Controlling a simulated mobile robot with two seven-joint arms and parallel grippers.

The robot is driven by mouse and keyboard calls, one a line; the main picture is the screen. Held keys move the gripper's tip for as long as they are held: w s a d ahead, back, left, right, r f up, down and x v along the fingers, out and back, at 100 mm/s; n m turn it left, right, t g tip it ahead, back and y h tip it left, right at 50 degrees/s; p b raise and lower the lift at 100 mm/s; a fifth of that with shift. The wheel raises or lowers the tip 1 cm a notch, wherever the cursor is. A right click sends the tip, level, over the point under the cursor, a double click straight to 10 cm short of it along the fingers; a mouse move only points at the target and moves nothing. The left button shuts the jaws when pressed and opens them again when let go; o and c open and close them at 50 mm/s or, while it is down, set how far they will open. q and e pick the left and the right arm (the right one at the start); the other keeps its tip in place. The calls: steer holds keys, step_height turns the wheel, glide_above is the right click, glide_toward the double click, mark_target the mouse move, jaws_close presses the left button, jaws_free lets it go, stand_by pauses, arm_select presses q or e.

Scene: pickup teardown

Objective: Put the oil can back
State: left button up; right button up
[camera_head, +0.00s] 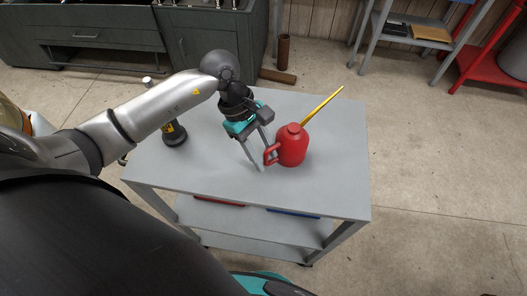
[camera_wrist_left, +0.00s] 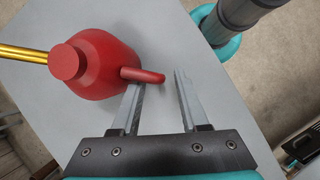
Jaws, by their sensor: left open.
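The oil can (camera_head: 292,148) is red with a round body, a side handle and a long yellow spout. It stands upright on the grey cart top (camera_head: 330,190), with the spout pointing to the back right. My left gripper (camera_head: 266,159) is open, with its fingers down at the handle side of the can. In the left wrist view the red can (camera_wrist_left: 98,68) is at upper left, and its handle reaches across one finger into the gap between the fingertips (camera_wrist_left: 157,80). I cannot tell whether a finger touches it. My right gripper is not in view.
A black tool with a yellow mark (camera_head: 174,132) stands on the cart's left part. Lower shelves hold something red (camera_head: 218,202) and something blue (camera_head: 293,213). A dark workbench (camera_head: 110,40) is behind at left, a red stand (camera_head: 490,65) at right. The cart's front is clear.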

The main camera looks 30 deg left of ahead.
arm_select(q)
steer(key=shift+r, duration=0.25)
steer(key=v, duration=1.1)
steer(key=shift+a+r+b, duration=0.2)
steer(key=shift+r+b, duration=0.1)
steer(key=shift+r, duration=0.1)
steer(key=shift+d, duration=0.1)
